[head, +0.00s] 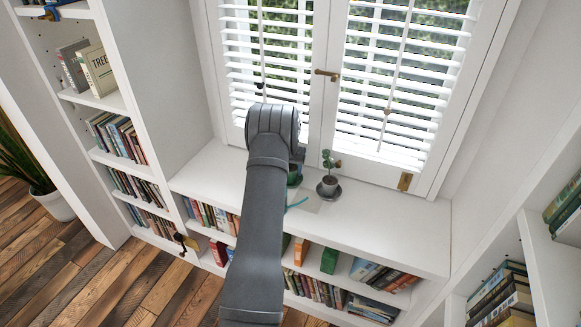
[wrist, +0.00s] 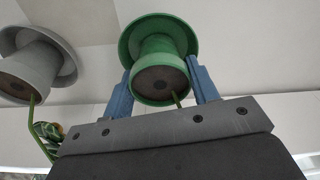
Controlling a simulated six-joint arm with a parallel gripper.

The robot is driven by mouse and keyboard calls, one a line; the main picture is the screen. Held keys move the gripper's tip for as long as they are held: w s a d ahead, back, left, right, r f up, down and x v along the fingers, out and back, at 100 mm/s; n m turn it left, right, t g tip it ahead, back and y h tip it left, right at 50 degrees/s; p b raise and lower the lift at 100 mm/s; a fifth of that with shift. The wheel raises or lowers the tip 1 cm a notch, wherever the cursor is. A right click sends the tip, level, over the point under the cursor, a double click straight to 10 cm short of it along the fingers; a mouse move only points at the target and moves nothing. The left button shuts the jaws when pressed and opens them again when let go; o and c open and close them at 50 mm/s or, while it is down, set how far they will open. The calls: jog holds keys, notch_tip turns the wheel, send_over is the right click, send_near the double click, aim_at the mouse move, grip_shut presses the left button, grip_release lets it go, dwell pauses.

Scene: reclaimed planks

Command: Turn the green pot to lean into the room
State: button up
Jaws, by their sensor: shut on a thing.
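The green pot (wrist: 158,62) stands on a green saucer (wrist: 128,52) in the wrist view, with brown soil and a thin green stem. My gripper (wrist: 162,88) has its blue fingers on either side of the pot, shut on it. In the head view the green pot (head: 294,178) is on the white windowsill, mostly hidden behind my arm, which also hides my fingers. Which way its plant leans cannot be told there.
A grey pot (head: 328,187) with a leafy plant stands on a dark saucer just right of the green pot. It also shows in the wrist view (wrist: 30,70). Shuttered windows (head: 400,80) rise behind. The sill (head: 390,230) is clear farther right.

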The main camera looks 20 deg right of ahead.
jog(key=o, duration=1.3)
jog(key=shift+c, duration=0.2)
notch_tip(320, 180, up, 17)
jog(key=s+a, duration=0.1)
jog(key=shift+s+r, duration=0.2)
jog(key=shift+s, duration=0.15)
jog(key=f, duration=0.5)
jog(key=w+f, duration=0.1)
jog(key=f, duration=0.5)
jog(key=d+f, duration=0.1)
jog(key=f, duration=0.5)
jog(key=shift+w, duration=0.4)
jog(key=shift+r, duration=0.7)
